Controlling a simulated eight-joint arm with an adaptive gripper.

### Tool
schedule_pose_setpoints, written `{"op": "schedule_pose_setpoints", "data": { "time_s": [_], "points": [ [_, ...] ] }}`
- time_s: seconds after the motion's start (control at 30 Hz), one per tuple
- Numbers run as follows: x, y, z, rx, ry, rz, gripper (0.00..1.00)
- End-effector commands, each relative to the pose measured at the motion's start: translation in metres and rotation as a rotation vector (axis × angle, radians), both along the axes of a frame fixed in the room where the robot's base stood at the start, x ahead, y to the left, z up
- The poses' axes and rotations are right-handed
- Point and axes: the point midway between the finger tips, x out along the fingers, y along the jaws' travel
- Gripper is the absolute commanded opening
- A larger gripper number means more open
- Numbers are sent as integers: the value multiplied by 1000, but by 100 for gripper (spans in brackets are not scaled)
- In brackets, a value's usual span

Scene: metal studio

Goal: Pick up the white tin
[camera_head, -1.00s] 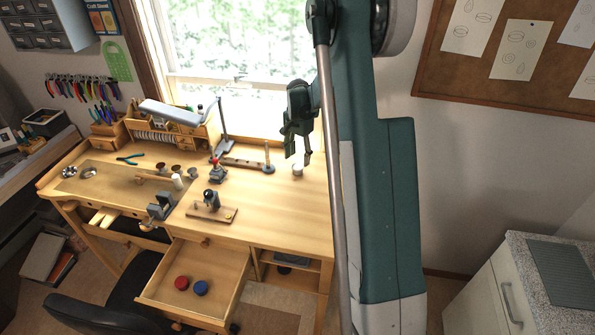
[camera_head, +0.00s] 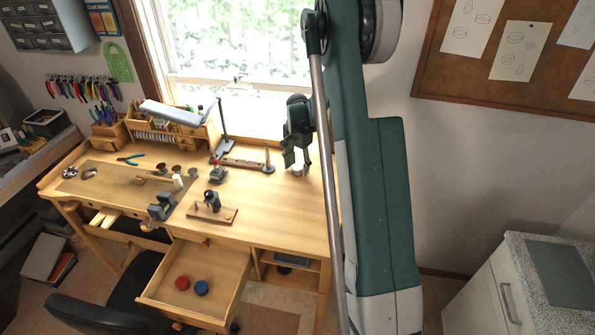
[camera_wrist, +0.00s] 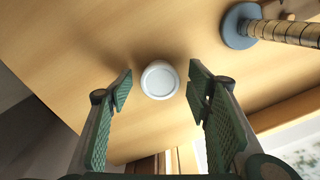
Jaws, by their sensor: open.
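The white tin (camera_wrist: 159,80) stands on the wooden bench top and shows in the wrist view between and just beyond my gripper's open fingers (camera_wrist: 156,95). Clear gaps show on both sides of it, and neither finger touches it. In the head view my gripper (camera_head: 297,160) is low over the right end of the bench, and the tin (camera_head: 298,172) is partly hidden behind the fingertips. My gripper is open and empty.
A ring mandrel on a round base (camera_wrist: 240,26) stands near the tin; in the head view the mandrel (camera_head: 267,160) is to its left. The bench top (camera_head: 285,210) in front is clear. An open drawer (camera_head: 225,275) holds a red and a blue tin.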

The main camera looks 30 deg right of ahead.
Motion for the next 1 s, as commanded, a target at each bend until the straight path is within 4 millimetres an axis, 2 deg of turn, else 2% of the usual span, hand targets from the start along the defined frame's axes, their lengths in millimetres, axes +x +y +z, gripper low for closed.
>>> {"op": "schedule_pose_setpoints", "data": {
  "time_s": [0.67, 0.9, 1.0],
  "points": [
    [0, 0, -5, 0, 0, 0, 50],
    [0, 0, -5, 0, 0, 0, 19],
    [0, 0, -5, 0, 0, 0, 19]
  ]
}}
